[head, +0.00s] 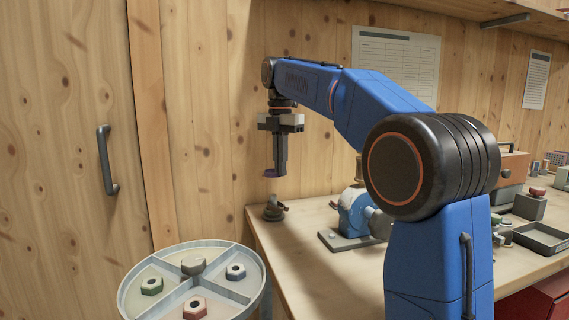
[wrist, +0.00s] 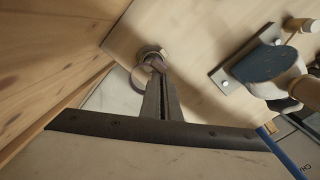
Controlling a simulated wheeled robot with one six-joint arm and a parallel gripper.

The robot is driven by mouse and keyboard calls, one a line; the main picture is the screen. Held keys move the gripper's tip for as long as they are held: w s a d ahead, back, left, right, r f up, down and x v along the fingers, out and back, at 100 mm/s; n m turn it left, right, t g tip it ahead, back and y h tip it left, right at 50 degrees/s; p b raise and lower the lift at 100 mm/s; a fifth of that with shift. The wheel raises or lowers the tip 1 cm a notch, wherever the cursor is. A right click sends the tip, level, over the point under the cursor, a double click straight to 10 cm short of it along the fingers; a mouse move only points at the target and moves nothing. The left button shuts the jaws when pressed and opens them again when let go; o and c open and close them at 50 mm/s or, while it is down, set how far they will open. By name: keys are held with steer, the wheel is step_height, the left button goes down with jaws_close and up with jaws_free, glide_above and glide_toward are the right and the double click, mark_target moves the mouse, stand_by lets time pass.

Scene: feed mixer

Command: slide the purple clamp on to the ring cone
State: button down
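A small dark metal fitting on the bench directly below, which looks like the ring cone (head: 273,209), stands apart from the clamp with a visible gap. In the wrist view, the fingers (wrist: 157,75) reach toward a round metal base of the cone (wrist: 147,52). The purple clamp (wrist: 157,63) overlaps it there, and the fingers hide part of both.
A blue machine (head: 356,212) on a grey plate stands right of the cone. A round divided tray (head: 137,306) with coloured hex pieces is at the front left. A black tray (head: 541,239) lies at the far right. The wooden wall is close behind and left.

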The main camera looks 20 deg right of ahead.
steer(key=shift+f, duration=4)
steer(key=c, duration=1.9)
jaws_free()
steer(key=shift+c, duration=0.2)
steer(key=shift+r, duration=0.1)
